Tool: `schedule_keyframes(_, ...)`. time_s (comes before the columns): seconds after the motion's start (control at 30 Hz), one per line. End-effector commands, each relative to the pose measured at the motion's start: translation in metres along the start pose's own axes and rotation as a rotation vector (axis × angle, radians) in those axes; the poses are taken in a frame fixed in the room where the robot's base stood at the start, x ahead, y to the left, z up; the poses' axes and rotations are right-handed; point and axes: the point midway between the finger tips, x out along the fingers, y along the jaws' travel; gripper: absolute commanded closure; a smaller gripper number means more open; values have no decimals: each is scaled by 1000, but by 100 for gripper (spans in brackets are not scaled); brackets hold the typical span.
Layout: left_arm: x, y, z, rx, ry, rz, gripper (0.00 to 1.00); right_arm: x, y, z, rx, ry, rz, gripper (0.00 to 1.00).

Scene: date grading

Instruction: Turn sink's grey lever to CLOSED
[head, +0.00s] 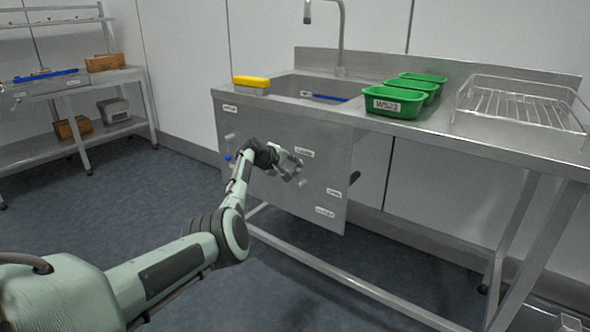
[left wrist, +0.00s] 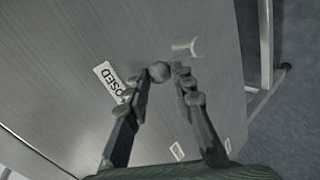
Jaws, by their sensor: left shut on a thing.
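The sink unit (head: 240,135) has a steel front panel with several white labels. My left gripper (head: 297,171) is at this panel, just below an upper label (head: 303,153). In the left wrist view my left gripper (left wrist: 163,82) is shut on the round grey knob of the lever (left wrist: 159,70), between its fingertips. A label ending in "OSED" (left wrist: 112,80) is close beside the knob. A pale fitting (left wrist: 186,46) is just beyond the fingertips; its link to the knob is unclear. The right gripper is not in view.
A blue-handled valve (head: 229,157) is on the panel's left. Lower labels (head: 334,193) are at its right. A yellow block (head: 251,81), green bins (head: 395,101) and a wire rack (head: 522,105) are on the counter. A shelf bench (head: 75,81) stands at left; floor between is clear.

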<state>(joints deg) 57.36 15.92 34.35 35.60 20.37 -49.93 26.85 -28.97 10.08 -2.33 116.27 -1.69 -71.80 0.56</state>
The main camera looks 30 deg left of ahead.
Motion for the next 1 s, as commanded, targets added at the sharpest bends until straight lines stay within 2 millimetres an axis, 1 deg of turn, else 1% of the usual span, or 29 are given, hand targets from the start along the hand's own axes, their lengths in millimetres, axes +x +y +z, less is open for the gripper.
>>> schedule_keyframes(0.03,0,4,0,-10,-1,10,100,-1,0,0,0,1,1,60)
schedule_keyframes(0.43,0,4,0,-17,-5,11,100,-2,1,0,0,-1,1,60)
schedule_keyframes(0.47,0,4,0,-17,-5,11,74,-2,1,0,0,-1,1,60)
schedule_keyframes(0.6,0,4,0,-16,-5,10,57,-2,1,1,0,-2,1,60)
schedule_keyframes(0.63,0,3,0,-15,-5,9,54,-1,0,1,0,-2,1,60)
schedule_keyframes(1.0,-2,0,0,-12,-6,4,54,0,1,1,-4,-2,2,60)
